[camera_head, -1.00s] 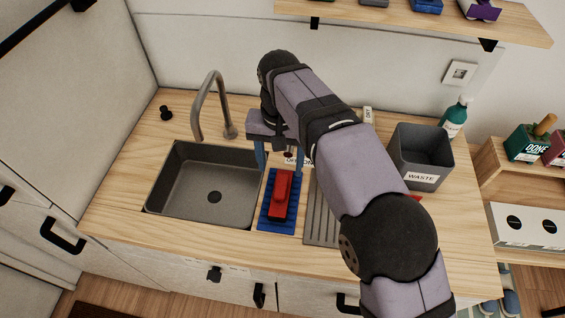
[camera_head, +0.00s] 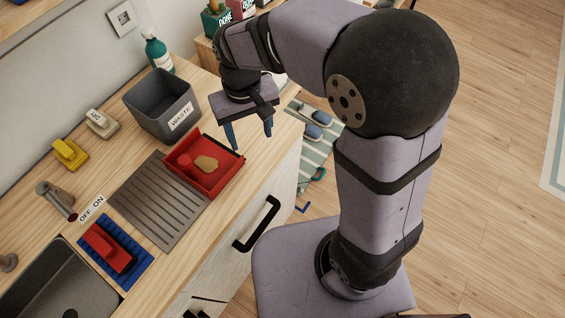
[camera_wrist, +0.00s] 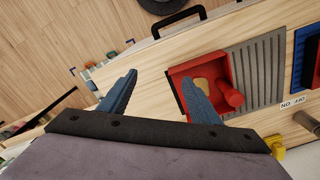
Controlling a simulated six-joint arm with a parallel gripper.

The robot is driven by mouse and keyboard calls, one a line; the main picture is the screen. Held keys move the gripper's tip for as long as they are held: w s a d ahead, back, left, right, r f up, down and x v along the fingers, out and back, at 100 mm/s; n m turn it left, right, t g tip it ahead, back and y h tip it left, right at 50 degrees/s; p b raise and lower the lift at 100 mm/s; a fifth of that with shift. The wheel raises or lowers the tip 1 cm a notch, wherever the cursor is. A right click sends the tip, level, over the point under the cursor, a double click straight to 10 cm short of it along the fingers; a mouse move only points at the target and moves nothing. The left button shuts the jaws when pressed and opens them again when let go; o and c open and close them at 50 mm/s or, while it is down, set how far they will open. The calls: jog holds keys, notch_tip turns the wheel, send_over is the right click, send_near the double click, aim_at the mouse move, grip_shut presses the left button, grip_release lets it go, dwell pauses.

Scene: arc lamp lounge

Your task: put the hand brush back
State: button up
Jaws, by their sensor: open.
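The red hand brush (camera_head: 108,248) lies on a blue ribbed mat (camera_head: 140,272) beside the sink, at lower left in the head view. Brush (camera_wrist: 312,65) and mat show at the right edge of the wrist view. My gripper (camera_head: 250,141) is open and empty, above the counter's right part, well apart from the brush. In the wrist view my gripper (camera_wrist: 160,74) has its two blue fingers spread.
A grey ribbed drainer (camera_head: 158,200) lies between mat and tray. A grey waste bin (camera_head: 163,105), green bottle (camera_head: 157,52), yellow item (camera_head: 69,153) and beige item (camera_head: 101,122) stand behind.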

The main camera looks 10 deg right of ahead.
jog(key=s+d+f+m, duration=0.2)
jog(key=s+d+f, duration=0.2)
jog(key=s+d, duration=0.6)
jog(key=d, duration=0.4)
jog(key=shift+m, duration=0.4)
